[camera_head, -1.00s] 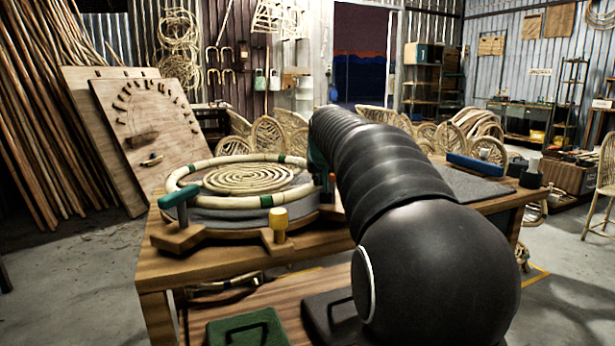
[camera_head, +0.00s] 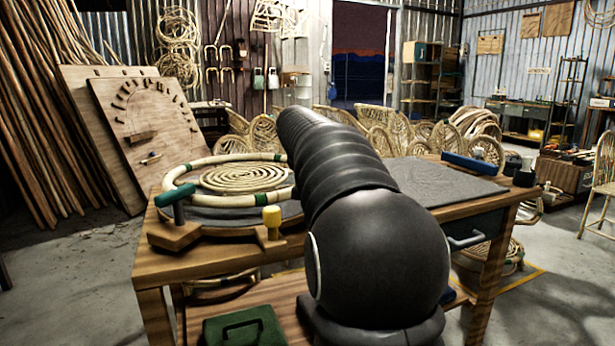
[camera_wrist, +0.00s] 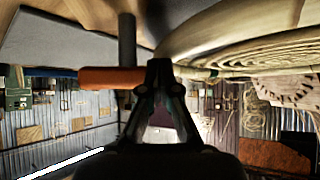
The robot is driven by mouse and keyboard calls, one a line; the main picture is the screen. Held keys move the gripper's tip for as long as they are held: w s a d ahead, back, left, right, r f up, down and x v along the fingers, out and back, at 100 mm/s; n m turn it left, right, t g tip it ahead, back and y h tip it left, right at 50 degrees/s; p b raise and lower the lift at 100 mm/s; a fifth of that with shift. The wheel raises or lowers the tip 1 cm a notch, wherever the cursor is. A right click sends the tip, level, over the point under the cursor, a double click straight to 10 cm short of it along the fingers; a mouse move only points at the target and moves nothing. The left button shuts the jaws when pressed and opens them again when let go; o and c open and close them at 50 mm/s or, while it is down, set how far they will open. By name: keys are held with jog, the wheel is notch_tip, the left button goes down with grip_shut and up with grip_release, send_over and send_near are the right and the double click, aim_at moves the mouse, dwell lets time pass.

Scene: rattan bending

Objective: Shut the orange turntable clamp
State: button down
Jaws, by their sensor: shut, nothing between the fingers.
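The orange clamp handle (camera_wrist: 112,78) shows in the wrist view as a horizontal bar on a dark grey post (camera_wrist: 127,38). My gripper (camera_wrist: 160,66) is shut and empty, with its fingertips just right of the bar's end; I cannot tell whether they touch. In the head view my arm hides both the orange clamp and the gripper. The turntable (camera_head: 225,216) is on the workbench left of my arm, with a rattan ring (camera_head: 188,169) and a rattan coil (camera_head: 245,178) on it. The ring also shows in the wrist view (camera_wrist: 190,35).
A teal-handled clamp (camera_head: 174,195) and a yellow-knobbed clamp (camera_head: 272,220) stand at the turntable's near edge. A grey mat (camera_head: 440,182) and a blue tool (camera_head: 470,163) lie on the workbench (camera_head: 155,268) to the right. A green box (camera_head: 243,328) sits below.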

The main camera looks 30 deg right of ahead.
jog(key=shift+s+a, duration=0.15)
jog(key=shift+a, duration=0.1)
jog(key=s+a+r+b, duration=0.1)
jog(key=s+a+r, duration=0.5)
jog(key=a, duration=0.3)
jog(key=shift+s+r, duration=0.2)
jog(key=shift+r, duration=0.2)
jog(key=s+a+f+n+y, duration=0.2)
jog(key=s+a+f, duration=0.4)
jog(key=s+f, duration=0.2)
jog(key=s+a+f+n+g+y, duration=0.1)
jog(key=s+a+f+n+y, duration=0.1)
jog(key=s+a+f, duration=0.4)
jog(key=s+a+f+n+y, duration=0.2)
jog(key=s+a+f+n, duration=0.2)
jog(key=s+a+f, duration=0.3)
jog(key=s+f, duration=0.5)
jog(key=s, duration=0.2)
jog(key=shift+s+g+p, duration=0.3)
jog(key=shift+s+p, duration=0.05)
jog(key=shift+p, duration=0.05)
